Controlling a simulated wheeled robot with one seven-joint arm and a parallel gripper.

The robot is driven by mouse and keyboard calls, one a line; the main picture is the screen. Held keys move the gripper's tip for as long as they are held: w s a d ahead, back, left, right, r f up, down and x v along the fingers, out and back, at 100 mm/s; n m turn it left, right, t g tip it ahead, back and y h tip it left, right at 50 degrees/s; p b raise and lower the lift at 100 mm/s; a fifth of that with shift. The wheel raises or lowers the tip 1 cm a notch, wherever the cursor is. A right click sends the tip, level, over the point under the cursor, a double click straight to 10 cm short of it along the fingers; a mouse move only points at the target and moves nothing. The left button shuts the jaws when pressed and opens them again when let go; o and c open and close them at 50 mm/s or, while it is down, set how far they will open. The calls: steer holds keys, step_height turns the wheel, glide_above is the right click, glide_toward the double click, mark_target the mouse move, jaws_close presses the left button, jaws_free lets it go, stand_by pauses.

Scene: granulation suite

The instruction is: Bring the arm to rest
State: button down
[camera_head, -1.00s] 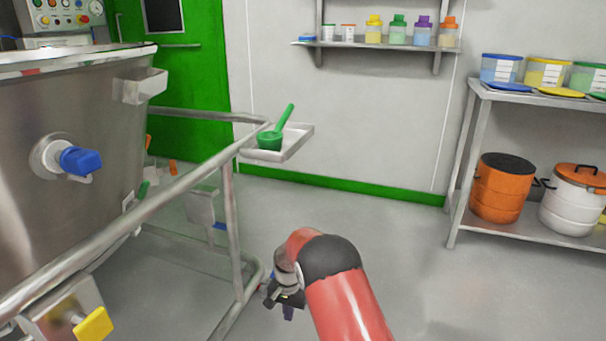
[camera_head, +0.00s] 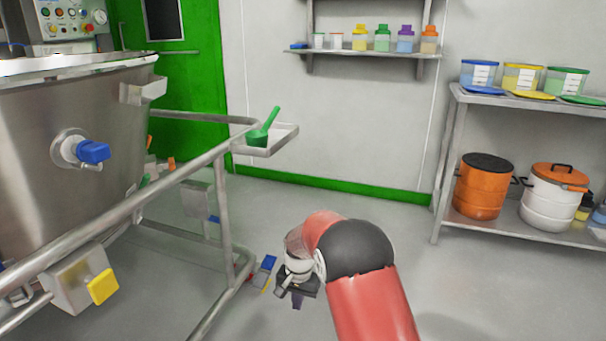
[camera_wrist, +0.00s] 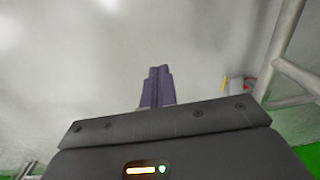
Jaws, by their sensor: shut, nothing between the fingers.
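My red and black arm (camera_head: 368,285) reaches up from the bottom of the head view and bends down at its far end. My gripper (camera_head: 297,301) hangs low over the grey floor, right of the steel frame. In the wrist view its two dark fingers (camera_wrist: 157,88) are together with nothing between them. The wrist view looks onto pale, blurred floor beyond the fingertips.
A steel vessel (camera_head: 60,150) with a tubular rail (camera_head: 130,216) stands close on the left. A small tray (camera_head: 284,140) holds a green scoop (camera_head: 262,130). A shelf rack (camera_head: 446,150) with drums stands right. Floor between is clear.

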steer(key=s+d+r+n+t+p, duration=0.1)
steer(key=s+d+r, duration=0.25)
steer(key=r, duration=0.55)
steer(key=s+d+r+t+p, duration=0.1)
steer(key=s+d+r+p, duration=0.15)
steer(key=s+r, duration=0.4)
steer(key=s+d+r+n+p, duration=0.1)
steer(key=s+d+r, duration=0.25)
steer(key=r, duration=0.65)
steer(key=s+d+r+t+p, duration=0.1)
steer(key=s+d+r+p, duration=0.1)
steer(key=s, duration=0.8)
steer(key=s+d+r+n+t+p, duration=0.1)
steer(key=s+d+r, duration=0.4)
steer(key=s, duration=0.5)
steer(key=shift+d+r+n+t+p, duration=0.2)
steer(key=shift+r+n+t+p, duration=0.1)
steer(key=shift+r+t+p, duration=0.4)
steer(key=shift+a+r, duration=0.1)
steer(key=shift+r, duration=0.05)
